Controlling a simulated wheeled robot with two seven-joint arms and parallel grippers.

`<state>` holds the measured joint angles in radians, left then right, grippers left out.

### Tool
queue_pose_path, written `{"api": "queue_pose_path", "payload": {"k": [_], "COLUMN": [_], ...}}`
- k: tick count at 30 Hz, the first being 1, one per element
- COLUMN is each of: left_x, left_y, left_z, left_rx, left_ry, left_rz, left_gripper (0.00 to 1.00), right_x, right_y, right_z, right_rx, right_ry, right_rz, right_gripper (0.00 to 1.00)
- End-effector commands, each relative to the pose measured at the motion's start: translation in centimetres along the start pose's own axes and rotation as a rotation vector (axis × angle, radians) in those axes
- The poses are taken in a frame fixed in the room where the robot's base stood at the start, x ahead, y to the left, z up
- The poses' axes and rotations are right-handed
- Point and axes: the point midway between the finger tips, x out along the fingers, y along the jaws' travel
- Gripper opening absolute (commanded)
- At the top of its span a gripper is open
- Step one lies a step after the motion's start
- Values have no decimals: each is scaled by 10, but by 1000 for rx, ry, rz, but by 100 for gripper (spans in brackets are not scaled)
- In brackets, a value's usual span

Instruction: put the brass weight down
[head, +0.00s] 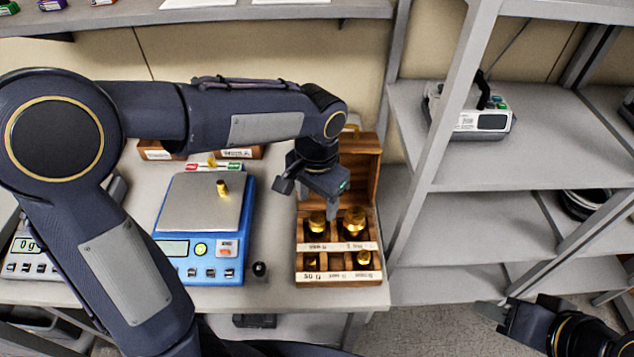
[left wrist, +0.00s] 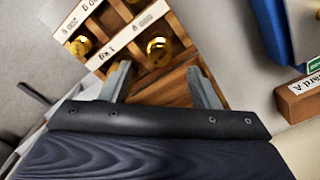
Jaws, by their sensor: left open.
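A wooden weight box (head: 338,282) with its lid up stands at the table's right side. Several brass weights stand in its compartments, including a large one (head: 355,221) at the back right and another (head: 317,222) at the back left. My left gripper (head: 332,208) is over the back of the box, open. In the left wrist view, nothing is between its fingers (left wrist: 162,86), and a brass weight (left wrist: 158,47) stands in a compartment just beyond them. A small brass weight (head: 222,188) stands upright on the blue scale's pan (head: 190,208). My right gripper (head: 497,312) is at the lower right, away from the table.
A small black-knobbed object (head: 259,270) stands between the scale and the box. Low brown boxes (head: 157,151) with labels lie behind the scale. Grey shelving (head: 480,225) with a device (head: 482,120) on it rises to the right. A second display (head: 27,245) is at the left.

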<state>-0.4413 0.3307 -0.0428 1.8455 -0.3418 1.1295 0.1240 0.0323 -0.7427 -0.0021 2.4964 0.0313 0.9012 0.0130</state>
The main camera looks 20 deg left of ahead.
Motion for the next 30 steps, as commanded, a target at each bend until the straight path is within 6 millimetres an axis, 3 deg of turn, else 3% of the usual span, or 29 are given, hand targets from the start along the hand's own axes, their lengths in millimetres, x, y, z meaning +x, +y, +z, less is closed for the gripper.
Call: {"api": "queue_pose_path", "payload": {"k": [6,17,20,25,30], "left_x": [-38,-53,-58,-63,-58], "left_y": [0,-3,-13,-29,-30], "left_z": [-1,6,24,80,134], "left_rx": [0,-15,-61,-201,-357], "left_ry": [2,12,50,175,324], "left_rz": [1,12,47,140,212], "left_gripper": [56,56,56,56,56], "right_x": [-1,-2,-2,-2,-2], "right_y": [-1,-1,-1,-1,-1], "right_z": [-1,-1,-1,-1,-1], "right_rx": [0,0,0,0,0], "right_ry": [0,0,0,0,0], "right_rz": [0,0,0,0,0], "right_gripper": [36,36,36,36,36]}}
